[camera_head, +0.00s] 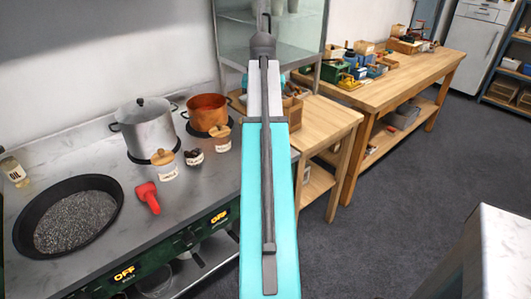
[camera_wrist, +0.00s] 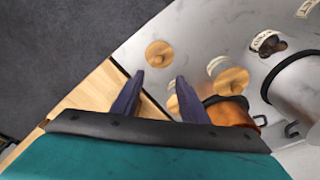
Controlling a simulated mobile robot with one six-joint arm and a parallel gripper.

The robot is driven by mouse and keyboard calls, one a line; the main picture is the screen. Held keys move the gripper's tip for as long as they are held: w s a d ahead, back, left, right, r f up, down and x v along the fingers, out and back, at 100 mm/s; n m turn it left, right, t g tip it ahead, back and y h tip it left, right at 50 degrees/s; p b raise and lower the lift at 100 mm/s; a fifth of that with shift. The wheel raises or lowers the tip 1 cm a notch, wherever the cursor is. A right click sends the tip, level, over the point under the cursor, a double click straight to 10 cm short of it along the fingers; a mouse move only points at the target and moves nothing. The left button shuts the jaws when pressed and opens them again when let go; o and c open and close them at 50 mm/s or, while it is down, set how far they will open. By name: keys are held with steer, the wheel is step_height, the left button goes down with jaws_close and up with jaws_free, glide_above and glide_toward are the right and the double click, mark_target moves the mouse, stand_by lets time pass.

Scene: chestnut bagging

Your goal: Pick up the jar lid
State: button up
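A loose-looking round wooden jar lid (camera_wrist: 159,54) with a small knob lies on the grey counter in the wrist view, just beyond my fingertips; I do not make it out in the head view, where my arm covers part of the counter. My gripper (camera_wrist: 158,80) is open, with its two dark fingers apart and nothing held. An open jar with dark contents (camera_head: 194,158) stands on the counter. Two jars wear wooden lids: the nearer jar (camera_head: 166,170) and the farther jar (camera_head: 220,143), whose lid also shows in the wrist view (camera_wrist: 231,81).
A steel pot (camera_head: 145,130) and a copper pot (camera_head: 207,117) stand behind the jars. A black pan (camera_head: 107,184) of grey grains and a red tool (camera_head: 147,196) are in front. A glass jar (camera_head: 14,171) stands far left. A wooden table (camera_head: 330,112) adjoins right.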

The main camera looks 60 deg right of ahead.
steer(key=shift+w+d+f+p, duration=0.1)
steer(key=shift+d+f+p, duration=0.1)
steer(key=shift+f, duration=1.2)
steer(key=shift+w+d+f+p, duration=0.15)
steer(key=shift+d+f, duration=0.1)
steer(key=shift+f, duration=1.2)
steer(key=shift+d+f+p, duration=0.2)
steer(key=shift+f, duration=1.2)
steer(key=shift+f, duration=0.1)
steer(key=shift+w+d+f+p, duration=0.1)
steer(key=shift+f+p, duration=0.15)
steer(key=shift+f, duration=0.55)
steer(key=shift+d+f+p, duration=0.15)
steer(key=shift+f+p, duration=0.05)
steer(key=shift+f, duration=0.65)
steer(key=shift+w+d+f+p, duration=0.1)
steer(key=shift+f+p, duration=0.15)
steer(key=shift+f, duration=0.55)
jaws_close()
